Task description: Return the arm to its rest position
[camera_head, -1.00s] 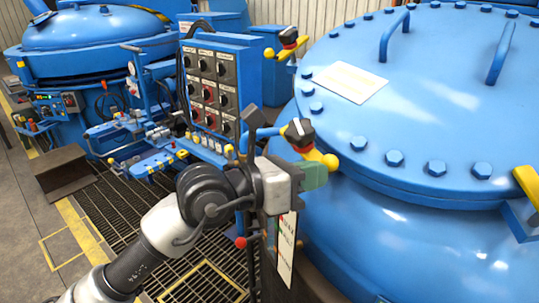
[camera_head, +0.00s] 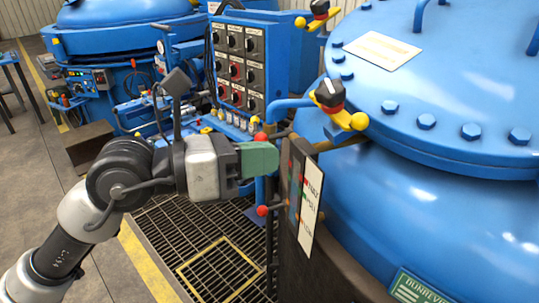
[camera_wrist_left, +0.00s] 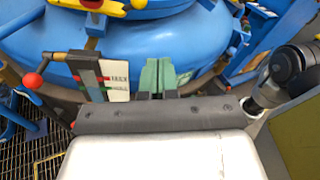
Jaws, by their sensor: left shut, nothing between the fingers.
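My left arm comes in from the lower left in the head view. Its left gripper (camera_head: 276,160) has green fingers that are closed together with nothing between them. The fingers end just left of a dark upright post with a white label plate (camera_head: 309,205). In the left wrist view the shut green fingers (camera_wrist_left: 158,74) point at the blue furnace body (camera_wrist_left: 190,40), with the label plate (camera_wrist_left: 115,78) to their left. I cannot tell whether the fingertips touch the post. My right gripper does not show.
A large blue bolted furnace lid (camera_head: 440,90) fills the right. A black and yellow handle (camera_head: 335,105) sits above the gripper. A panel of black and red knobs (camera_head: 236,68) stands behind. A red-ball lever (camera_head: 262,211) is below the fingers. Metal grating (camera_head: 190,235) covers the floor.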

